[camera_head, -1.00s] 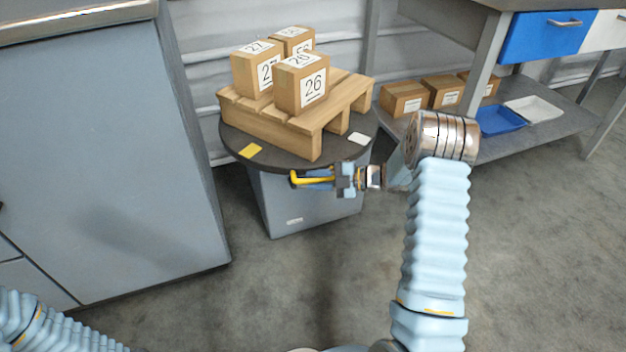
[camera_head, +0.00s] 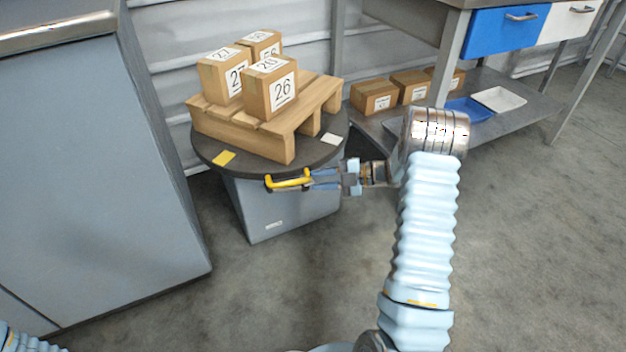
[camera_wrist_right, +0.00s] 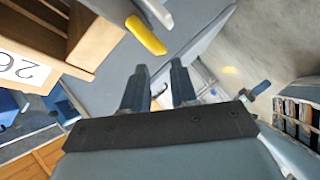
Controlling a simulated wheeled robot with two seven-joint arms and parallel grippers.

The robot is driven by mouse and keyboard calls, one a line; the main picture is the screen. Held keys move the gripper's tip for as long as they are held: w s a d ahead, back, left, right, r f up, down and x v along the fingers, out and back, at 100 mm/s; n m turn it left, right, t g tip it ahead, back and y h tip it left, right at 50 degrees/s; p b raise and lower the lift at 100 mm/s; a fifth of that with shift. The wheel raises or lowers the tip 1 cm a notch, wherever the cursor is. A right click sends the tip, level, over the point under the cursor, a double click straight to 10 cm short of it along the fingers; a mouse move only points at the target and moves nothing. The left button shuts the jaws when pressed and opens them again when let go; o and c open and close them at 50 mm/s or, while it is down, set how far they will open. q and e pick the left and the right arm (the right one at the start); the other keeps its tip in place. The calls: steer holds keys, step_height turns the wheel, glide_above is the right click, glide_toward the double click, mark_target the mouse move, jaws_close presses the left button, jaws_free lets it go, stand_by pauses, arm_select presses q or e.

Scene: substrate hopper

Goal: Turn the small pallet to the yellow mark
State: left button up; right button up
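The small wooden pallet (camera_head: 250,137) lies on a dark round top (camera_head: 212,146) above a grey tapered bin (camera_head: 285,208). It carries cartons, among them 27 (camera_head: 222,78) and 26 (camera_head: 270,92). A yellow mark (camera_head: 223,158) is on the top's left front rim; the pallet's near corner points right of it. A yellow handle (camera_head: 288,182) sticks out below the front rim. My right gripper (camera_head: 316,180) is just right of the handle. In the right wrist view its fingers (camera_wrist_right: 157,66) are open and empty, with the handle's yellow end (camera_wrist_right: 147,35) beyond the tips. My left gripper is out of view.
A white mark (camera_head: 332,139) is on the top's right rim. A large grey cabinet (camera_head: 90,170) stands close on the left. A workbench (camera_head: 405,22) with cartons (camera_head: 374,97) and trays on its lower shelf stands at the right back. The floor in front is clear.

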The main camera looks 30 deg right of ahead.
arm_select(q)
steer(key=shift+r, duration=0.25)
arm_select(e)
steer(key=v, duration=0.6)
steer(key=shift+d, duration=0.25)
steer(key=shift+s, duration=0.1)
